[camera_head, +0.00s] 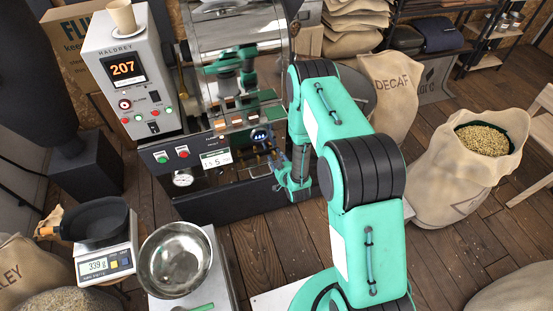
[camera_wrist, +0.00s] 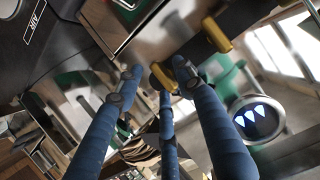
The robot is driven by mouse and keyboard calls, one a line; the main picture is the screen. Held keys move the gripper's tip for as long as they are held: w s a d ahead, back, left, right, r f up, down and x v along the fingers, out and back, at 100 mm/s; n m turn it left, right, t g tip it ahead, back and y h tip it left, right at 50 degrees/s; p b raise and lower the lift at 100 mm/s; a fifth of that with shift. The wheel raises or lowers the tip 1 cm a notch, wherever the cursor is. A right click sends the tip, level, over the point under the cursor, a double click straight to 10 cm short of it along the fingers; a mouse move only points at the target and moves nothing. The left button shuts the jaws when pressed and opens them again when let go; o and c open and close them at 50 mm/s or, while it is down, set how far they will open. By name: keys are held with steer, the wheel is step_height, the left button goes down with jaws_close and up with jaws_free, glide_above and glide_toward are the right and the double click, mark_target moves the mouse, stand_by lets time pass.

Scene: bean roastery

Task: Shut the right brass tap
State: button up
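My gripper (camera_wrist: 155,78) has blue fingers spread apart, with dark tips, close to the front of the roaster. One brass tap handle (camera_wrist: 162,79) shows close to the fingertips, partly hidden by them. I cannot tell whether they touch it. A second brass tap handle (camera_wrist: 217,35) stands apart from the fingers, higher and to the right in the wrist view. Which of the two is the right tap is not clear from this rotated view. In the head view my gripper (camera_head: 287,180) is low at the right side of the roaster front (camera_head: 225,155), where the taps are too small to make out.
A black plate marked AIR (camera_wrist: 35,22) is close by in the wrist view. The control box (camera_head: 125,75) reads 207 and carries a cup (camera_head: 121,15). A scale (camera_head: 103,262) with a black pan and a steel bowl (camera_head: 174,259) stand in front. Sacks stand at right.

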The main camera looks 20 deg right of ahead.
steer(key=shift+w+f, duration=0.1)
steer(key=shift+w, duration=0.15)
jaws_close()
